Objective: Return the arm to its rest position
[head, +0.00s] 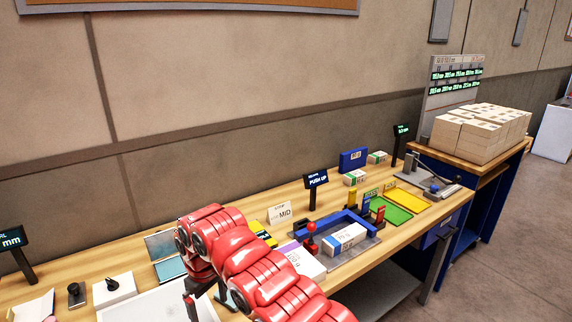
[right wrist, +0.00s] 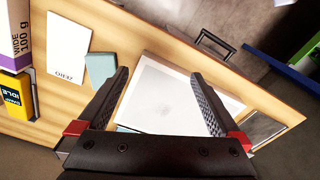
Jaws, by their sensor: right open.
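My right arm (head: 255,265), red and segmented, reaches in from the bottom of the head view and bends over the workbench (head: 85,270). In the right wrist view my right gripper (right wrist: 160,77) is open, with its two dark fingers spread and nothing between them. A white flat panel (right wrist: 180,95) lies on the bench below and beyond the fingers. In the head view the arm hides most of the gripper and part of the bench. My left gripper is in neither view.
A ream (head: 344,238) sits in a blue-edged fixture (head: 300,233) beside a red-knobbed post (head: 311,228). Green (head: 392,211) and yellow (head: 407,199) mats lie farther right. Stacked reams (head: 480,130) stand at the far right. Small display posts (head: 315,180) rise from the bench.

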